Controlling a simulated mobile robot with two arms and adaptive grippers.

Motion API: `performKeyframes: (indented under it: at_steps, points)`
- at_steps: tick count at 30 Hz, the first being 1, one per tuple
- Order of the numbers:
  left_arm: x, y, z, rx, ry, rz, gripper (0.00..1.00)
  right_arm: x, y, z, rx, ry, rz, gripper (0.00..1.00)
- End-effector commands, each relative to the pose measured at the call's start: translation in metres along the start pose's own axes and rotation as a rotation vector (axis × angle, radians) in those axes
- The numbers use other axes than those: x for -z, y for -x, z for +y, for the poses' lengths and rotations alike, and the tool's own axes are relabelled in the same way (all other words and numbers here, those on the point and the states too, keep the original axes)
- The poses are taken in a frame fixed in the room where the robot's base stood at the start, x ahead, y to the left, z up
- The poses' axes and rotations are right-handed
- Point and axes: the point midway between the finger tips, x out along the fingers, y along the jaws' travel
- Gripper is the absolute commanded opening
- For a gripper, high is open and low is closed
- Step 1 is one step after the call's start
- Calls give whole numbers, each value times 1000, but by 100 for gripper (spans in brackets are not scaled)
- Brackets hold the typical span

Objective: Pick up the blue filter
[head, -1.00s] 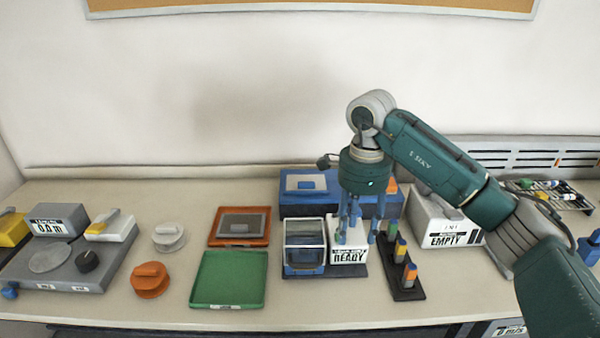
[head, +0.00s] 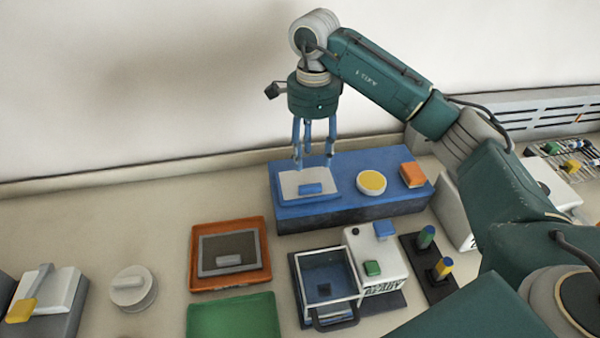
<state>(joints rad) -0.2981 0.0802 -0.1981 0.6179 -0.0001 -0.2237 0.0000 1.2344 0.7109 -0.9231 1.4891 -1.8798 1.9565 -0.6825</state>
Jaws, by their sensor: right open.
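A flat pale square piece with a blue rim and a small blue block on top (head: 311,188) lies on the left part of a long blue stand (head: 345,208); it looks like the blue filter. My right gripper (head: 314,160) points straight down with its blue fingers spread and empty. In the picture its fingertips lie just behind the small blue block, over the back edge of the pale square. I cannot tell the exact height gap between them. My left gripper is out of view.
A round yellow-topped piece (head: 371,182) and an orange block (head: 412,175) share the stand. In front are a clear-lidded box (head: 325,278), a white unit with blue and green buttons (head: 372,250), an orange tray (head: 262,270) and a green tray (head: 240,318). The wall is close behind.

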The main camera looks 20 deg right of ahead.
Motion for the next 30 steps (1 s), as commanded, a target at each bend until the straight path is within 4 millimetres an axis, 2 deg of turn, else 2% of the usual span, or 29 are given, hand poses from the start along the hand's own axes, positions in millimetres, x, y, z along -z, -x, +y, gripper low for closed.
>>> performKeyframes:
  at_steps: [3,10,14,18,21,30]
  points:
    - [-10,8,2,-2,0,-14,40,1,-20,2,-5,1,2,45]
    - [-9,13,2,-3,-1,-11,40,0,-44,1,-1,1,1,45]
    - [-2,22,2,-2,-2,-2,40,0,-55,2,-5,1,1,45]
    - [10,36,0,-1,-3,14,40,-1,-76,4,-5,0,1,45]
    - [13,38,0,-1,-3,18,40,-1,-90,3,-3,0,0,45]
    - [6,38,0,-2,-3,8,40,-1,-98,2,1,1,0,45]
